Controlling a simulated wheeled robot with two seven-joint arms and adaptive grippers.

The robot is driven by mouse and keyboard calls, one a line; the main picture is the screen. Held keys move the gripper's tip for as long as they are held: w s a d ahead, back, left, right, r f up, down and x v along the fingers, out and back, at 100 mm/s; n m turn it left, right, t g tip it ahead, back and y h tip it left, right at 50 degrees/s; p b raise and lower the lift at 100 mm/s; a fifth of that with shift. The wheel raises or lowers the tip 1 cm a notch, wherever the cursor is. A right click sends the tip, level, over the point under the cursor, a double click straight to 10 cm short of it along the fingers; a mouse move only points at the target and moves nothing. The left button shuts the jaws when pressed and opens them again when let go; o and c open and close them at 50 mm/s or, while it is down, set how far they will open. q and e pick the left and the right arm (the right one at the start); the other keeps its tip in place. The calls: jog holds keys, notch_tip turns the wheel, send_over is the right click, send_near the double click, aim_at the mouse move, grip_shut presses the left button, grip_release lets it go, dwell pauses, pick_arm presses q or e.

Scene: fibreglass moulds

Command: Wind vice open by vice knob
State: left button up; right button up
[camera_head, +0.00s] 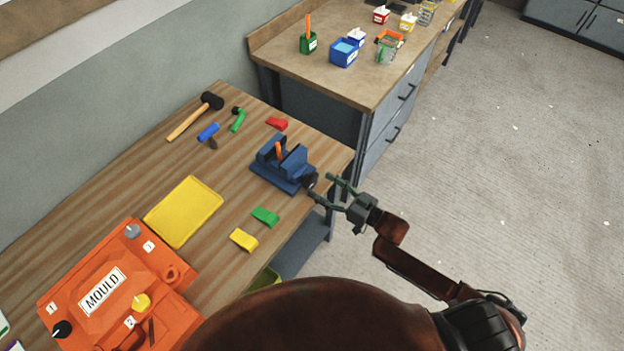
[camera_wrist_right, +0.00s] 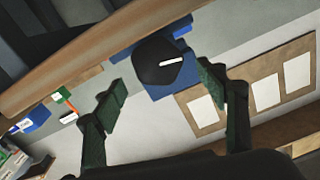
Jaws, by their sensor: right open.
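The blue vice (camera_head: 283,168) stands at the right edge of the wooden bench, with an orange piece upright between its jaws. Its black vice knob (camera_head: 310,180) sticks out on the side facing my right gripper. My right gripper (camera_head: 320,187) is open, its fingertips close to the knob at the bench edge. In the right wrist view the knob (camera_wrist_right: 158,63), with a white mark, lies ahead between the two spread fingers (camera_wrist_right: 160,82). A gap shows on both sides, so it is not gripped. My left gripper is not in view.
The orange mould (camera_head: 100,290), yellow tray (camera_head: 184,212), green block (camera_head: 265,216) and yellow block (camera_head: 244,239) lie on the bench. A hammer (camera_head: 195,117) and small tools lie behind. A second bench (camera_head: 350,85) holds tubs. The floor at right is clear.

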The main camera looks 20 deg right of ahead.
aim_at(314, 181)
jog(key=x, duration=0.3)
jog(key=shift+w+a, duration=0.25)
jog(key=shift+w, duration=0.05)
jog(key=shift+w+a, duration=0.3)
jog(key=shift+w, duration=0.05)
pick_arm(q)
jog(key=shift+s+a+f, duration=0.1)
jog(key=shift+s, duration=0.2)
